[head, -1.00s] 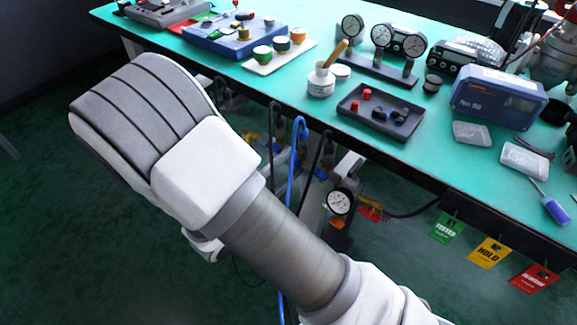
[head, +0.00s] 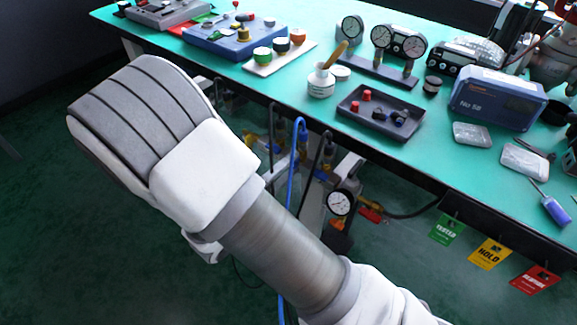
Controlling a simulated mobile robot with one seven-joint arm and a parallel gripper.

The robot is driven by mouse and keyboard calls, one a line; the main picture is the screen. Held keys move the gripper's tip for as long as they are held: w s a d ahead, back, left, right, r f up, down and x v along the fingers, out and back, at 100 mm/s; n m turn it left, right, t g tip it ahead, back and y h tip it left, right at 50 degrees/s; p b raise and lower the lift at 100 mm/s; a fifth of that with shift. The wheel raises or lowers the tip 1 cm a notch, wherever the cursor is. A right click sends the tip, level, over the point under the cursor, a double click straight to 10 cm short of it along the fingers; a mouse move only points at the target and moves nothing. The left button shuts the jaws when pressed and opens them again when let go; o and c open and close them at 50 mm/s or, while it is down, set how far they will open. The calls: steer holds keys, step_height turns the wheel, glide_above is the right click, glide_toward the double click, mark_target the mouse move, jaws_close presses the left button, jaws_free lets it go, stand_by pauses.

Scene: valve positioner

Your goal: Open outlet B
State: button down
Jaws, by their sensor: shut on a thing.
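Under the bench edge is a row of pipe fittings with hoses and small blue and yellow parts (head: 283,163). I cannot read any outlet label there, so I cannot tell which one is outlet B. A round white-faced gauge (head: 340,203) sits at the right of this row, with a red tag (head: 370,214) beside it. My own thick grey and white arm fills the lower left and middle of the head view and covers part of the space under the bench. I cannot make out my gripper's fingers.
A blue hose (head: 290,200) hangs in front of the fittings. The green bench (head: 300,105) above holds a dark tray (head: 352,107), gauges, a white jar (head: 321,82) and a blue instrument box (head: 498,97). Green, yellow and red tags hang from its front edge. Floor at left is clear.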

stand_by(0.3)
steer(key=c, duration=0.6)
jaws_free()
steer(key=p+v, duration=0.3)
steer(key=v, duration=1.4)
steer(key=shift+s+a+p, duration=0.2)
steer(key=shift+s+p, duration=0.05)
steer(key=shift+p, duration=0.15)
steer(key=shift+w+d, duration=0.1)
